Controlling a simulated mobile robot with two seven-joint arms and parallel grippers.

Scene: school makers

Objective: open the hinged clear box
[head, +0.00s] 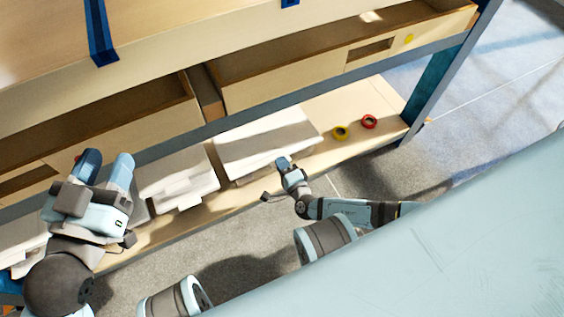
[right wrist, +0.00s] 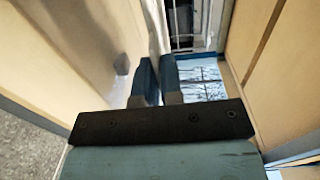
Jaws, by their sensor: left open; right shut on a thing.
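My right gripper (head: 283,163) is at the front of the lower shelf, beside the front edge of a pale box-like thing (head: 262,138). In the right wrist view its fingers (right wrist: 158,80) are close together. A glossy, see-through-looking panel (right wrist: 105,45) reaches them from the left, and its edge appears to be between them; it looks like the lid of the clear box. How far the lid stands open, and its hinge, I cannot tell. My left gripper (head: 106,168) is open and empty in front of the bench at the left, away from this box.
Other pale box-like things, one of them (head: 178,180) left of centre, stand on the lower shelf. Yellow tape (head: 340,132) and red tape (head: 369,121) lie at its right end. Above are wooden drawers (head: 340,58). A blue leg (head: 437,80) bounds the right.

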